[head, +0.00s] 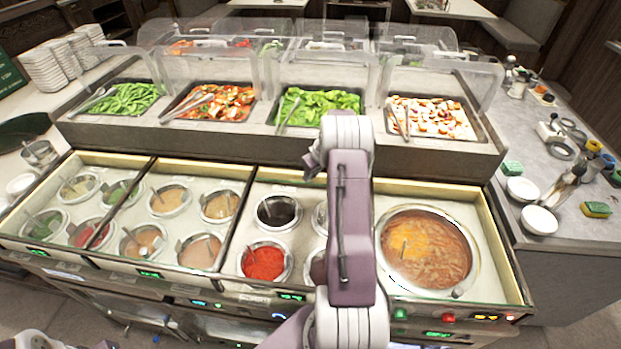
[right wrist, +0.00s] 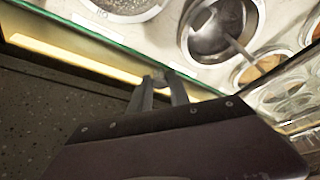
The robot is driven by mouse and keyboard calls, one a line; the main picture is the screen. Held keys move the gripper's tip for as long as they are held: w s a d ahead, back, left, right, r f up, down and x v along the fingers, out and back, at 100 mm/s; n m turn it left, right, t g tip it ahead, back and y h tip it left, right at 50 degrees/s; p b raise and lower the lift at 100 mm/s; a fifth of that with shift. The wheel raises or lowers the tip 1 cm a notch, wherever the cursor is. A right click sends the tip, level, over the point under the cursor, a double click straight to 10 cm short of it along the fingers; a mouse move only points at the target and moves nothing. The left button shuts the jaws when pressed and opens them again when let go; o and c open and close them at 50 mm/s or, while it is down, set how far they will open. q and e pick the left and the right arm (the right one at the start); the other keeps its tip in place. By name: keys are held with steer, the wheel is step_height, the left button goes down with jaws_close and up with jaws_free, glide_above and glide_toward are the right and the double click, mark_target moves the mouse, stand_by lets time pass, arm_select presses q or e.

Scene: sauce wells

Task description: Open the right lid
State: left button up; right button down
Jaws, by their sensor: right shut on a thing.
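My right arm reaches up the middle of the head view, over the sauce wells, and its gripper end (head: 314,158) is largely hidden behind the arm. In the right wrist view, the gripper (right wrist: 162,86) is shut at the green edge of a clear pane, which appears to be the right lid (right wrist: 95,43). What lies between the fingertips is small and hard to make out. The right lid is hard to see in the head view, so its angle cannot be told. My left gripper is not in view.
Food trays (head: 320,105) behind clear guards stand at the back. White bowls (head: 539,220) and sponges (head: 597,209) sit on the right counter.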

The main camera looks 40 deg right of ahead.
steer(key=shift+w+d, duration=0.75)
steer(key=shift+d, duration=0.1)
steer(key=c, duration=1.2)
jaws_free()
steer(key=shift+c, duration=0.2)
steer(key=shift+a, duration=0.1)
steer(key=b+v, duration=0.1)
steer(key=v, duration=0.8)
